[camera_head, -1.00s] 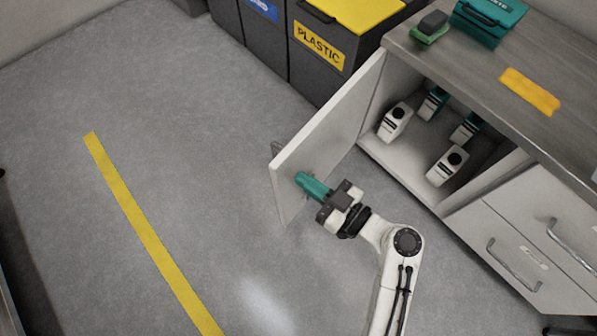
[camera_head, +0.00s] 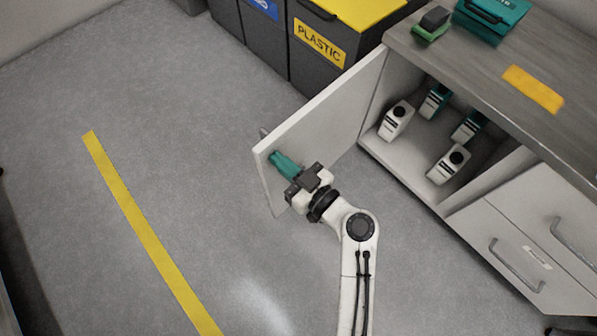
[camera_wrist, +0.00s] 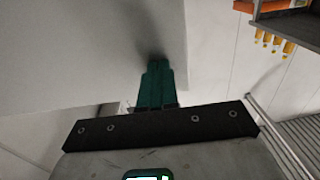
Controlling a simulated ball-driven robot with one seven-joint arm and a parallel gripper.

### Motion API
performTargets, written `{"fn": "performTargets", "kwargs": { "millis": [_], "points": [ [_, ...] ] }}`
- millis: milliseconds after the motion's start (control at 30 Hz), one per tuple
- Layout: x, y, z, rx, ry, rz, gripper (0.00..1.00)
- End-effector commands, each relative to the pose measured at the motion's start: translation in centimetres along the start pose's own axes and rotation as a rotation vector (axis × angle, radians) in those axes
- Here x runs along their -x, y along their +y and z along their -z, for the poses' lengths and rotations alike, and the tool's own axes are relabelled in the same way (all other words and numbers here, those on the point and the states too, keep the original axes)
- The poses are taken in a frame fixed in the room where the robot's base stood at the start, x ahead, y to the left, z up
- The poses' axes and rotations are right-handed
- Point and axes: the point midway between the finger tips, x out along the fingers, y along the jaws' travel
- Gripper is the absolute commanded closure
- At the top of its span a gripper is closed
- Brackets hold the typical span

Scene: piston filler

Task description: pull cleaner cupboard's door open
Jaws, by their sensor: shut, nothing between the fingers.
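The cupboard door (camera_head: 325,118) is white and stands wide open, swung out from the cupboard (camera_head: 410,150). Its inner face is towards my gripper. My gripper (camera_head: 276,160) has teal fingers and is shut and empty, with its tips at the inner face near the door's free edge. In the wrist view the teal fingers (camera_wrist: 155,85) point at the pale door face (camera_wrist: 90,50), and a dark shadow lies at their tips; I cannot tell if they touch. Only a bit of the door's handle shows past the free edge. White and teal bottles (camera_head: 396,120) stand inside the cupboard.
A grey bin with a yellow PLASTIC label (camera_head: 319,43) stands behind the door. Closed drawers (camera_head: 515,255) are right of the opening. The counter (camera_head: 470,50) holds a teal case (camera_head: 490,20) and a sponge. The floor left of the door, with a yellow line (camera_head: 140,220), is clear.

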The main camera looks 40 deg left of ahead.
Motion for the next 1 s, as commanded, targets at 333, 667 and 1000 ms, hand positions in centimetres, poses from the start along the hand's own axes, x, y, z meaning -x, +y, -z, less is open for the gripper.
{"fn": "performTargets", "kwargs": {
  "millis": [333,667,1000],
  "points": [
    [-7.3,-0.3,-0.2,0.004,0.006,-0.135,1.0],
    [-11.0,0.1,0.1,0.002,0.006,-0.144,1.0],
    [-10.9,0.1,0.2,0.001,0.006,-0.144,1.0]
  ]
}}
